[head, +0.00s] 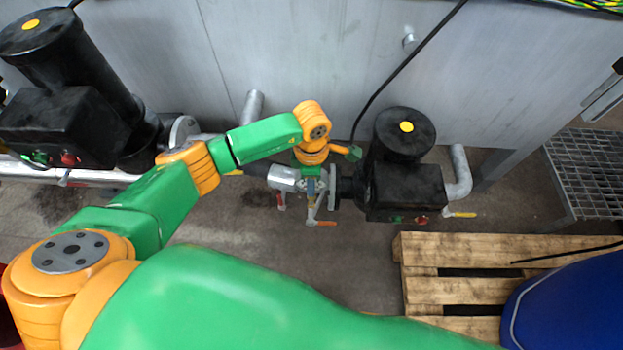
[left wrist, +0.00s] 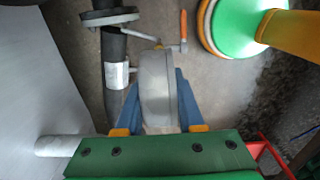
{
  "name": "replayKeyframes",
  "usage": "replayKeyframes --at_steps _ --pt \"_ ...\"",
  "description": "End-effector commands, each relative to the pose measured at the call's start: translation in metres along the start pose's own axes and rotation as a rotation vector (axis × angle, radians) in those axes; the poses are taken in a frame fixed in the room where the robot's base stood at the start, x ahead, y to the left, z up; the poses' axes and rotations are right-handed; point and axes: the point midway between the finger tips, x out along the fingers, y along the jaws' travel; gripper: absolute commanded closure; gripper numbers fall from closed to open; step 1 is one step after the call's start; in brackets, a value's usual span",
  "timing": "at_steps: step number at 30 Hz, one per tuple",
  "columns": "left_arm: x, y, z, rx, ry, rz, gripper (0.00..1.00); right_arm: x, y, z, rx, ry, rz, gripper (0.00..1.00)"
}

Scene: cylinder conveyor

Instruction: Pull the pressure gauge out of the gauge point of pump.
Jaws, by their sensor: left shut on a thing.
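The pressure gauge (left wrist: 157,88) is a grey round body seen edge-on in the left wrist view. My left gripper (left wrist: 160,80) is shut on it, with one blue finger on each side. A short stub shows between the gauge and a silver pipe sleeve (left wrist: 117,75); I cannot tell whether the gauge is still seated. In the head view my left gripper (head: 314,188) points down beside the pipe of the right-hand black pump (head: 405,190), and it hides most of the gauge. My right gripper is in neither view.
A valve with an orange handle (left wrist: 183,25) is close past the gauge. A pipe flange (head: 332,188) is just right of the gripper. A second black pump (head: 60,125) stands at left. The grey tank wall (head: 300,60) is behind. A wooden pallet (head: 470,246) lies at lower right.

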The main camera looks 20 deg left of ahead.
Motion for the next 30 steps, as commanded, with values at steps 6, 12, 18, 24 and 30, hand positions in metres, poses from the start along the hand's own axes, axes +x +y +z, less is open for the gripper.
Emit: replayKeyframes --at_steps 6,12,18,24,30 --pt "-0.002 0.0 0.0 0.0 -0.001 0.001 1.0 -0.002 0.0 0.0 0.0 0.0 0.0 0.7" --pt "-0.008 0.0 0.0 0.0 -0.001 0.001 1.0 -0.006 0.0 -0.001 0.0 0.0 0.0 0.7" --pt "-0.015 0.0 0.0 0.0 0.0 0.001 1.0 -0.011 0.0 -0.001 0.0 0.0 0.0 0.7" --pt "-0.022 0.001 0.0 0.0 0.0 0.002 1.0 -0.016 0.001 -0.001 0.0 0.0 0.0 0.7" --pt "-0.026 0.0 0.0 0.0 0.0 0.0 1.0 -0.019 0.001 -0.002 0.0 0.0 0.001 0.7"
